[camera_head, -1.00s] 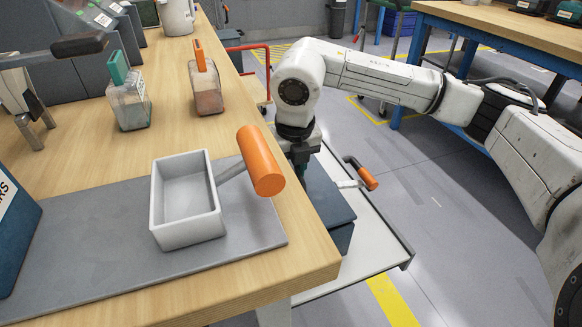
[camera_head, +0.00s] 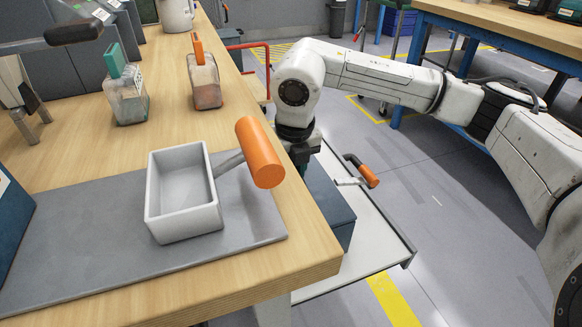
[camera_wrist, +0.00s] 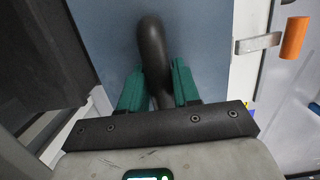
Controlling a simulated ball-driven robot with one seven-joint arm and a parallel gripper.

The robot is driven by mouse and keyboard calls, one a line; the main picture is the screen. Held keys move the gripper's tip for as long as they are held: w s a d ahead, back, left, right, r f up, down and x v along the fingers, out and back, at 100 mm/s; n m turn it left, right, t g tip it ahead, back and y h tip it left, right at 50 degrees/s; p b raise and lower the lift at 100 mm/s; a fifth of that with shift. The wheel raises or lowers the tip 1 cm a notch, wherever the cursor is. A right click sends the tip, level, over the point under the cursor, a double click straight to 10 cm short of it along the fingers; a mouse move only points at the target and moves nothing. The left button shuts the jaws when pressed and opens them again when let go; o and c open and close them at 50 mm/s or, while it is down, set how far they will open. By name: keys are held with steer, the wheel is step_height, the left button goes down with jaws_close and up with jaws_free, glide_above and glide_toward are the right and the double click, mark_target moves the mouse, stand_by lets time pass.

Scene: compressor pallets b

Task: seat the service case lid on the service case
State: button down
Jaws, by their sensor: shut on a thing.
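My gripper (camera_wrist: 158,85) is shut on a black curved handle (camera_wrist: 151,45), with a teal finger on each side of it. The handle stands over a flat blue-grey surface (camera_wrist: 207,35), which looks like the top of the service case lid. In the head view a dark blue box shape (camera_head: 329,208) hangs or stands beneath my wrist, beside the table's right edge and above a white surface. My fingertips are hidden there behind the arm and table. I cannot tell lid from case, or whether they touch.
A white open box (camera_head: 184,225) with an orange handle (camera_head: 259,152) sits on a grey mat (camera_head: 100,250) near the table edge. Two containers, one with a green top (camera_head: 128,95) and one with an orange top (camera_head: 204,78), stand behind. An orange-gripped lever (camera_head: 368,176) is right of the blue box.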

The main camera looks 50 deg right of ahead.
steer(key=shift+f, duration=0.2)
steer(key=c, duration=0.7)
jaws_free()
steer(key=shift+c, duration=0.2)
steer(key=r+p, duration=0.1)
steer(key=r, duration=0.2)
steer(key=s+r+p, duration=0.1)
steer(key=r, duration=0.3)
steer(key=a+r+p, duration=0.1)
steer(key=r, duration=0.2)
steer(key=shift+s+r, duration=0.2)
steer(key=shift+r, duration=0.2)
steer(key=shift+f, duration=0.1)
